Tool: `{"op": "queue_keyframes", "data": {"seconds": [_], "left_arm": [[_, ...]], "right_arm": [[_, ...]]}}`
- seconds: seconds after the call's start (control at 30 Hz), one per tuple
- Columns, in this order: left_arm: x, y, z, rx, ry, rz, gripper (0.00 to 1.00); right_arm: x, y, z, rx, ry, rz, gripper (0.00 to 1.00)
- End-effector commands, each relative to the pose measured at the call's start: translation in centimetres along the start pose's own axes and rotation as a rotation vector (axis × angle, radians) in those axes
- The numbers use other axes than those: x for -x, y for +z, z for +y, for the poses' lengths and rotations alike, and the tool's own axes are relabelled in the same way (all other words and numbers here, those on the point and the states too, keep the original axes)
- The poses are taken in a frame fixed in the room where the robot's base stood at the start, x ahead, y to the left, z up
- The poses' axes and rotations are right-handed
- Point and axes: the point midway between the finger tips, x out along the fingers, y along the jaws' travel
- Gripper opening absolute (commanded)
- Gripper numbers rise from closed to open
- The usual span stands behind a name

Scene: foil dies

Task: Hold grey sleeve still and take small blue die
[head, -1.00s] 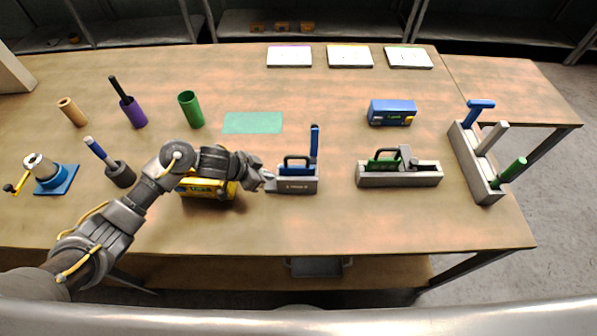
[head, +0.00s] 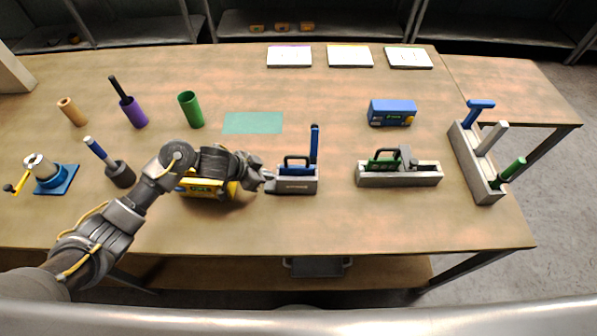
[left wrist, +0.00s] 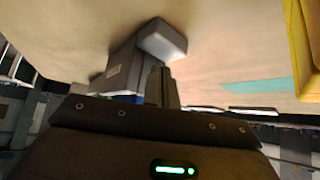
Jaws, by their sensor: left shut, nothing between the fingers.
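A grey box-shaped sleeve (head: 297,187) stands near the table's front middle. It holds a blue die (head: 290,171) with a dark looped handle, and a tall blue bar (head: 314,145) rises at its right end. My left gripper (head: 267,181) is shut and empty at the sleeve's left end; I cannot tell whether it touches. In the left wrist view, the shut fingers (left wrist: 162,86) are beside the grey sleeve (left wrist: 122,66). A dark grey round sleeve (head: 120,175) at the left holds a blue stick with a pale tip (head: 97,149). My right gripper is out of view.
A yellow box (head: 205,190) lies under my left forearm. A grey holder with a green die (head: 385,163) stands to the right, a blue box (head: 391,112) behind it. A long rack (head: 474,165) stands far right. The front middle is free.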

Motion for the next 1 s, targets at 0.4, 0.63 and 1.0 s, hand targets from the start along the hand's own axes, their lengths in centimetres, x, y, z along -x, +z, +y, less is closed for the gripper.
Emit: {"op": "queue_keyframes", "data": {"seconds": [0.4, 0.63, 1.0], "left_arm": [[-0.4, 0.3, 0.0, 0.0, 0.0, 0.0, 0.0], [-0.8, 0.7, 0.0, 0.0, 0.0, 0.0, 0.0], [-1.1, 0.9, 0.0, 0.0, 0.0, 0.0, 0.0]], "right_arm": [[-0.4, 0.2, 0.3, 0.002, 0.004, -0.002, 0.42], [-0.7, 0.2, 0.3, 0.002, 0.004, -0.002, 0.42], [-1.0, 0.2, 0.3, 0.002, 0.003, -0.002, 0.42]]}}
